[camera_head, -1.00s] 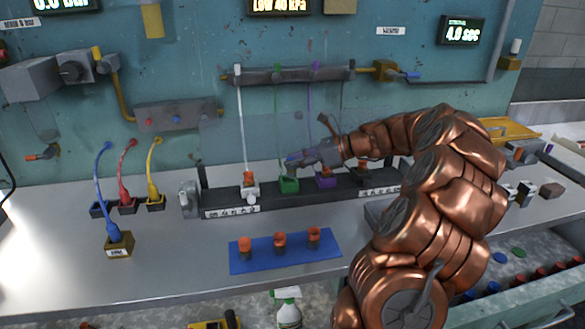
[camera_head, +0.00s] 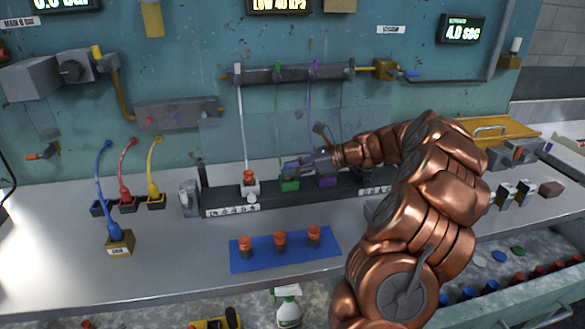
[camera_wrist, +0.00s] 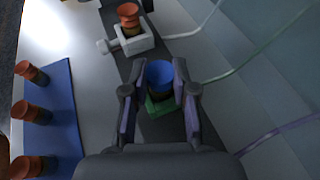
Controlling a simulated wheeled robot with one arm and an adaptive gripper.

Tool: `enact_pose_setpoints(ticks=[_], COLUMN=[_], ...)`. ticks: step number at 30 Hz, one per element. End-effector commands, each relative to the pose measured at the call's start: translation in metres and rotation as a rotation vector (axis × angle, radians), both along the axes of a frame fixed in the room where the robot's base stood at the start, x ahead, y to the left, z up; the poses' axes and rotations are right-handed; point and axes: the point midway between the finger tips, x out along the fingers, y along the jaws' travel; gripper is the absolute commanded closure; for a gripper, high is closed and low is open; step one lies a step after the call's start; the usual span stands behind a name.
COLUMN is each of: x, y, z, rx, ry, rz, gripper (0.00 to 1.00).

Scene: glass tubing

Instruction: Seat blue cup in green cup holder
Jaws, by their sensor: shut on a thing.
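The blue cup (camera_wrist: 160,75) sits between the two fingers of my gripper (camera_wrist: 160,92) in the wrist view, and the fingers are shut on it. The green cup holder (camera_wrist: 158,104) shows directly below and around the cup's lower part. I cannot tell if the cup's base rests fully inside it. In the head view my gripper (camera_head: 291,167) is at the green cup holder (camera_head: 289,184) on the dark rack, and its fingers hide most of the cup.
A white holder (camera_head: 250,188) with an orange cup stands left of the green one, a purple holder (camera_head: 326,181) right. A blue mat (camera_head: 262,262) with 3 orange-topped cups lies in front. Thin coloured tubes hang above the rack.

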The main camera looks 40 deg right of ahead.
Motion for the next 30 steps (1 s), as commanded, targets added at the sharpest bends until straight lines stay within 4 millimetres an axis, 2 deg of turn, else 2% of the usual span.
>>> enact_pose_setpoints(ticks=[1,8,20,26,30], x=[0.000,0.000,-0.003,-0.023,-0.041], y=[0.000,0.000,-0.004,-0.023,-0.043], z=[0.000,0.000,0.003,0.014,0.025], rx=[0.000,0.000,-0.001,0.001,-0.002], ry=[0.000,0.000,-0.001,-0.001,-0.003], rz=[0.000,0.000,-0.002,-0.002,-0.006], gripper=[0.70,0.48,0.48,0.48,0.48])
